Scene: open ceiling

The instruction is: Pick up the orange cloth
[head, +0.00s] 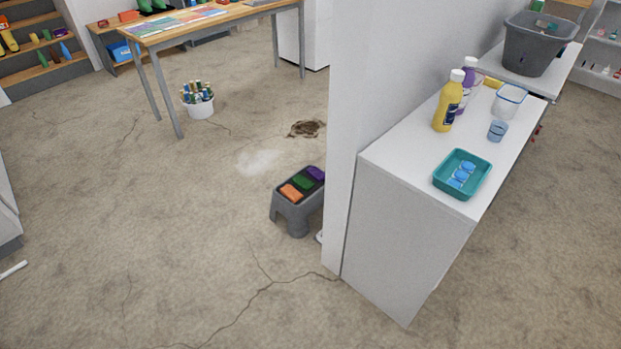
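An orange cloth (291,192) lies folded on top of a low grey step stool (297,215), at its near left end. A green cloth (303,181) and a purple cloth (316,173) lie beside it on the same stool top. The stool stands on the floor against the left side of a white wall, whose end hides part of the stool's right side. Neither of my grippers shows in the head view.
A white wall (352,130) and white counter (398,225) block the right. The counter bears a teal tray (440,182), a yellow bottle (446,108) and cups. A wooden table (228,17) and white bucket (201,109) stand behind. The cracked floor (150,230) left of the stool is clear.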

